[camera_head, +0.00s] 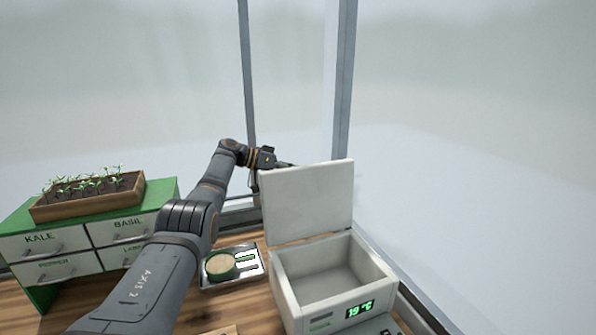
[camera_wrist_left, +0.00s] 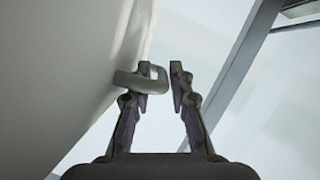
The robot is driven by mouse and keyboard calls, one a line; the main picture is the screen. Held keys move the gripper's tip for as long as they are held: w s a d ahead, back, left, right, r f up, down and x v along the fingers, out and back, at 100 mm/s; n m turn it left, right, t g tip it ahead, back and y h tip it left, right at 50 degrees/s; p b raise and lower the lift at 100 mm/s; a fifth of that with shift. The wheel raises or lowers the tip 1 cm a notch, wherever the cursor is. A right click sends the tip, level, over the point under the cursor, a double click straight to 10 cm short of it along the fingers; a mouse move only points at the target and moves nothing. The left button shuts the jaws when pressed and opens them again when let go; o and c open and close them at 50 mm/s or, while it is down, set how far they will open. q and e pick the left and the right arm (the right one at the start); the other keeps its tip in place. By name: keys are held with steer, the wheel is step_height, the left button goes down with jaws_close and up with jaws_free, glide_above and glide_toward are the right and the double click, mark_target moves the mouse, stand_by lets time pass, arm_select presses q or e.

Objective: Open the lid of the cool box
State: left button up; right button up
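The white cool box (camera_head: 382,264) stands at the front right with its lid (camera_head: 308,200) raised to roughly upright, so its empty inside shows. In the left wrist view the lid (camera_wrist_left: 65,70) is a pale wall on the left, with its loop handle (camera_wrist_left: 128,79) standing out from it. In the head view my left arm reaches past the lid's left edge, and the lid hides the fingertips. My right gripper is not in view.
A green-and-white drawer cabinet (camera_head: 86,239) with a wooden seedling tray (camera_head: 86,208) on top stands at the left. A metal tray (camera_head: 216,284) with a round green-rimmed item (camera_head: 220,265) lies left of the box. Window posts (camera_head: 342,90) rise behind the lid.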

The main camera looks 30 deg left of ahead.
arm_select(q)
steer(key=v, duration=1.2)
steer(key=shift+a, duration=0.1)
